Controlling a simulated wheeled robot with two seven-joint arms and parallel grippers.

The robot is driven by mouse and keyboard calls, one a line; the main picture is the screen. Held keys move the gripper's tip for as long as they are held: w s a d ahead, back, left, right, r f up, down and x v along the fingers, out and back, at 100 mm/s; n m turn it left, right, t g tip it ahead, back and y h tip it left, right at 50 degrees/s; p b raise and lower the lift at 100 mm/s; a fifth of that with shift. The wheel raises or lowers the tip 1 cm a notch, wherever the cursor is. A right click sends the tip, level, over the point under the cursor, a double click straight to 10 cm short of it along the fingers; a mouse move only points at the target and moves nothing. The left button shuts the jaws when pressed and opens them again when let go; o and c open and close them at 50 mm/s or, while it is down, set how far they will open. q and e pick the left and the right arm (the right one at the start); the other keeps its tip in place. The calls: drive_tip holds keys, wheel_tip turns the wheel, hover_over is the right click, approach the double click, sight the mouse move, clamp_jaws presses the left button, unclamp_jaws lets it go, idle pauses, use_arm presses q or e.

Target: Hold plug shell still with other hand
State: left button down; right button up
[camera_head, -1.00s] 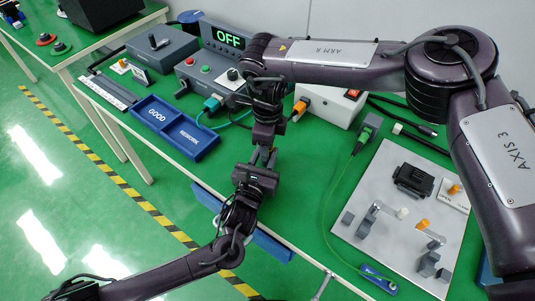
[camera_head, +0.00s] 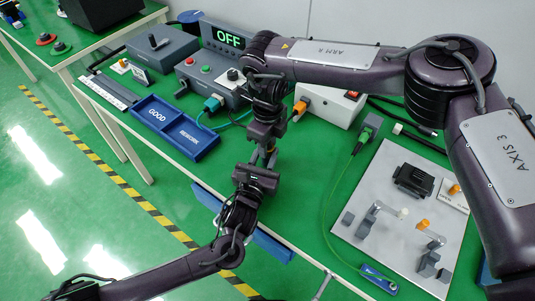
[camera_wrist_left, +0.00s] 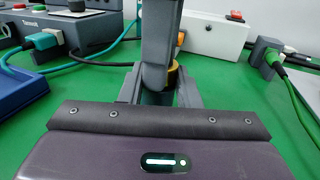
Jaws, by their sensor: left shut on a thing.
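My left gripper (camera_head: 266,160) is raised near the front edge of the green bench, with its fingers pointing toward my right gripper. In the left wrist view, its fingers (camera_wrist_left: 160,90) are shut on a small dark part with a yellow ring, which I take to be the plug shell (camera_wrist_left: 173,76). My right gripper (camera_head: 269,143) comes in from above and meets the same spot. A grey finger of it (camera_wrist_left: 160,35) hides much of the shell. I cannot tell whether the right gripper is shut on anything.
A blue tray (camera_head: 183,146) marked GOOD and REWORK lies to the left. A tester with an OFF display (camera_head: 228,39) and a white box (camera_head: 331,101) stand behind. A grey fixture plate (camera_head: 379,236) lies to the right. A green cable (camera_head: 328,205) crosses the bench between.

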use_arm(q)
drive_tip(key=shift+s+f, duration=0.1)
drive_tip(key=shift+f, duration=0.25)
use_arm(e)
drive_tip(key=o, duration=0.4)
drive_tip(key=shift+s, duration=0.1)
drive_tip(key=shift+r, duration=2.2)
drive_tip(key=o, duration=0.6)
wheel_tip(320, 180, up, 12)
drive_tip(key=shift+r, duration=0.1)
